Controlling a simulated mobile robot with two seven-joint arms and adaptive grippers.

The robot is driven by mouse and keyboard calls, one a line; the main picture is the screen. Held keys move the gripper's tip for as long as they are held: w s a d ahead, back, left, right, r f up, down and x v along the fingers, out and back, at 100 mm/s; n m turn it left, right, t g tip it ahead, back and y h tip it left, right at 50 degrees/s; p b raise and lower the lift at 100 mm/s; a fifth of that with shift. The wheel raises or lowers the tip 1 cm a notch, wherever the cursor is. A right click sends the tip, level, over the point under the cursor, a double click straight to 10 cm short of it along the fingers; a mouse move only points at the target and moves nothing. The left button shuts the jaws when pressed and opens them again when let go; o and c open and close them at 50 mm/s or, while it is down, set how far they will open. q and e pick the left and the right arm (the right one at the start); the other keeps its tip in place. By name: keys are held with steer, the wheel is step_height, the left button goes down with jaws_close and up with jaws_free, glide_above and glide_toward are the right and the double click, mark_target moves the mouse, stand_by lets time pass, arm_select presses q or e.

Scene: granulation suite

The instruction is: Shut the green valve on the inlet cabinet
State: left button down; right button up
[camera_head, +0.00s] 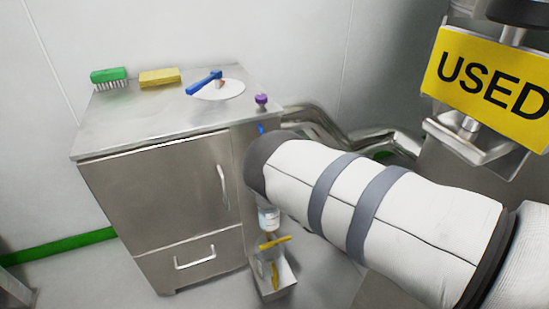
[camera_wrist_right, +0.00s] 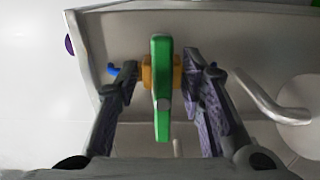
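The green valve (camera_wrist_right: 162,88) shows in the right wrist view as a long green handle with a round grey pivot, upright in the picture, in front of an orange-brown body. My right gripper (camera_wrist_right: 160,78) is open, with one finger on each side of the handle and visible gaps between. In the head view my white right arm covers the valve and the gripper. The steel cabinet (camera_head: 165,190) stands left of that arm, and its panel (camera_wrist_right: 215,35) shows behind the valve. My left gripper is in neither view.
A small blue part (camera_head: 261,129) and a purple knob (camera_head: 261,99) are near the cabinet's right edge. A green brush (camera_head: 108,74), yellow sponge (camera_head: 159,77) and blue-handled tool (camera_head: 204,83) lie on top. A curved metal handle (camera_wrist_right: 275,105) is right of the gripper.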

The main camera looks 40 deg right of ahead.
steer(key=shift+f, duration=0.1)
steer(key=v, duration=1.2)
